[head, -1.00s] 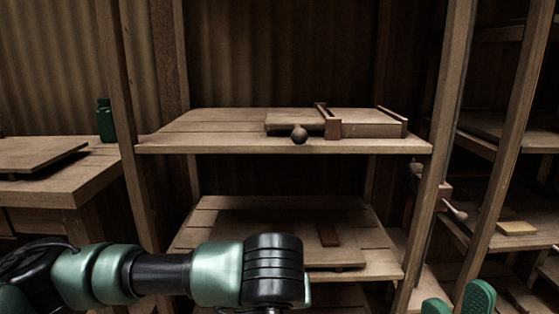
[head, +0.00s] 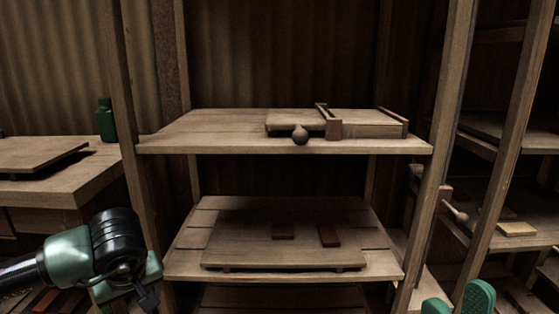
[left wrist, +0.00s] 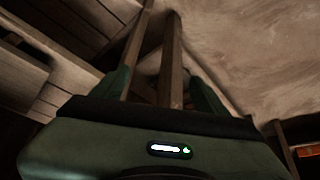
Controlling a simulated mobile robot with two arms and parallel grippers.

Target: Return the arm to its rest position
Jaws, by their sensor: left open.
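My left arm's wrist (head: 85,250) is at the lower left of the head view, left of the shelf unit, and its fingertips are not visible there. In the left wrist view my left gripper (left wrist: 163,88) has its green fingers apart, with wooden posts visible beyond and nothing held. My right gripper (head: 457,301) shows at the bottom right edge of the head view, its two green fingertips apart with nothing between them.
The upper shelf (head: 185,140) holds a wooden press (head: 365,125) with a dark round knob (head: 300,135). A wooden post (head: 130,150) stands near my left arm. A bench (head: 90,180) with a green bottle (head: 105,119) is at left. Space before the shelves is clear.

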